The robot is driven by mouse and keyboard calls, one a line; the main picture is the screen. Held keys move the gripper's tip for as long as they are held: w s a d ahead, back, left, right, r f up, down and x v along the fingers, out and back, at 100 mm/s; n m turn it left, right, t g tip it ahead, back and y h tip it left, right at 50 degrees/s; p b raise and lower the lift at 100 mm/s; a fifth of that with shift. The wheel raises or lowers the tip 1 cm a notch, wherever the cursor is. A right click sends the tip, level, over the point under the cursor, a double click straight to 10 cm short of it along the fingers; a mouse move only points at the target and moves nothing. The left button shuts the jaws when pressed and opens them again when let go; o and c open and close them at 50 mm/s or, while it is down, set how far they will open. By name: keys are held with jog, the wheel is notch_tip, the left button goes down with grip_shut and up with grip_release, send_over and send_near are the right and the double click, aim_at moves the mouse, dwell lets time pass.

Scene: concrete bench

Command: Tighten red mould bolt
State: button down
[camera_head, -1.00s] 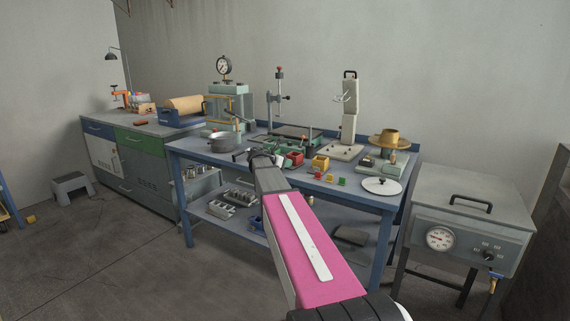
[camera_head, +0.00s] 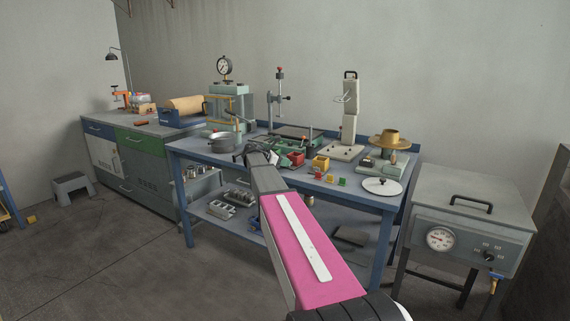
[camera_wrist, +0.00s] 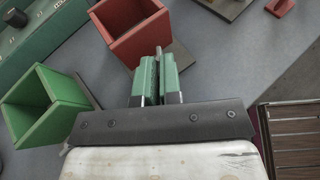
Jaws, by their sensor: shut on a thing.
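The red mould (camera_wrist: 143,32) is an open square box in the wrist view, just ahead of my gripper. It also shows in the head view (camera_head: 296,158) on the blue bench. My gripper (camera_wrist: 157,78) has its two green-padded fingers close together beside the red mould's near wall. A thin dark piece shows between the fingertips, apparently the mould's bolt; most of it is hidden by the fingers. The green mould (camera_wrist: 45,105) lies to the left of my gripper. In the head view my arm's end hides much of the gripper.
A yellow mould (camera_head: 320,163) stands right of the red one. Small coloured pieces (camera_head: 329,178) and a round white lid (camera_head: 382,186) lie near the bench's front right. A metal pot (camera_head: 221,141) stands to the left. A grey oven box (camera_head: 474,205) stands right of the bench.

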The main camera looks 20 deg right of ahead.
jog(key=c, duration=1.3)
grip_release()
jog(key=v, duration=1)
jog(key=shift+a+r, duration=0.2)
jog(key=shift+a, duration=0.15)
